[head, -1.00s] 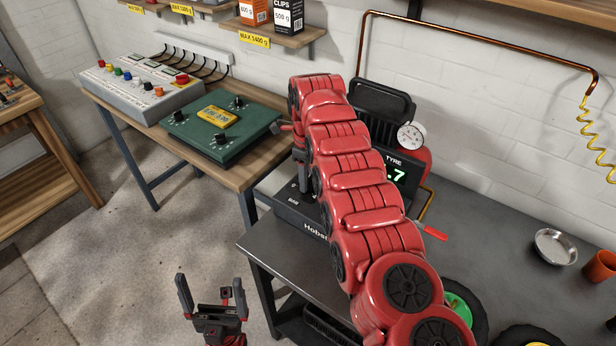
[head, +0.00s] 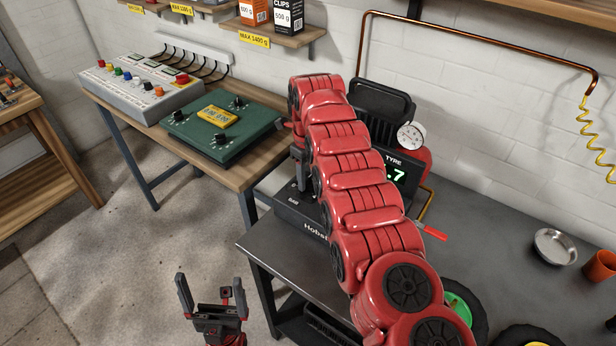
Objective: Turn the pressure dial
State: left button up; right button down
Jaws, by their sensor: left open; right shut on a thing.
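My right gripper (head: 303,186) points down onto the left part of the inflator's top, near a BAR label. It is shut on what appears to be the pressure dial, which the gripper and arm hide. The dial's pointer cannot be read. My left gripper (head: 211,292) is open and empty above the floor, in front of the benches.
A round white gauge (head: 410,135) stands behind the inflator. A red-handled tool (head: 432,233), a metal bowl (head: 556,247) and an orange cup (head: 600,268) are on the grey bench. A green panel (head: 222,132) and a grey switch box (head: 140,85) sit on the wooden bench at left.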

aim_at(309, 178)
jog(key=shift+c, duration=2.2)
grip_release()
jog(key=shift+r, duration=0.15)
jog(key=shift+r, duration=0.3)
notch_tip(309, 178, up, 7)
jog(key=p, duration=0.3)
jog(key=shift+w+d+f, duration=0.1)
jog(key=shift+d+f, duration=0.05)
jog(key=shift+f, duration=0.05)
notch_tip(309, 178, up, 10)
jog(key=p, duration=1)
jog(key=shift+f, duration=0.1)
